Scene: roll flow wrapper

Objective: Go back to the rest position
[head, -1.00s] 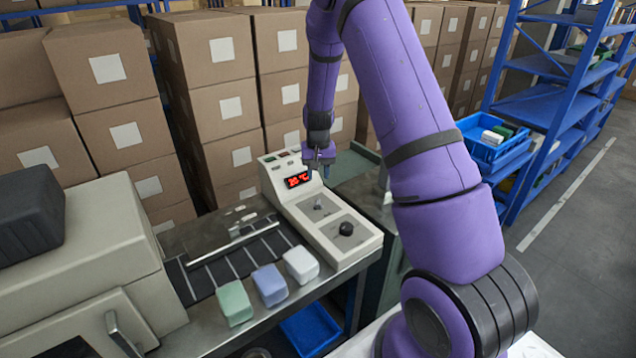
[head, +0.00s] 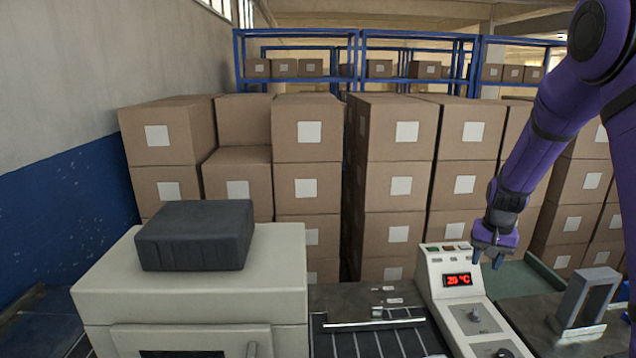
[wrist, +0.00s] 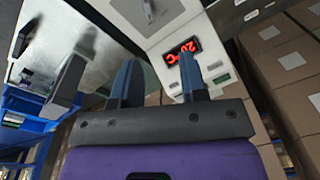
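My gripper (head: 487,257) hangs from my purple arm at the right of the head view, beside the top of the control panel (head: 470,300). In the wrist view its two blue-grey fingers (wrist: 158,82) stand apart with nothing between them. The panel has a red display (head: 458,280), a small switch and a black knob. The display also shows in the wrist view (wrist: 182,50), behind the right finger. I cannot tell whether the gripper touches the panel.
A cream machine (head: 200,290) with a dark block (head: 195,235) on top stands left of a dark conveyor (head: 365,342). A grey metal frame (head: 585,300) stands right of the panel. Stacked cartons (head: 395,185) fill the back, with blue shelving (head: 365,62) behind.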

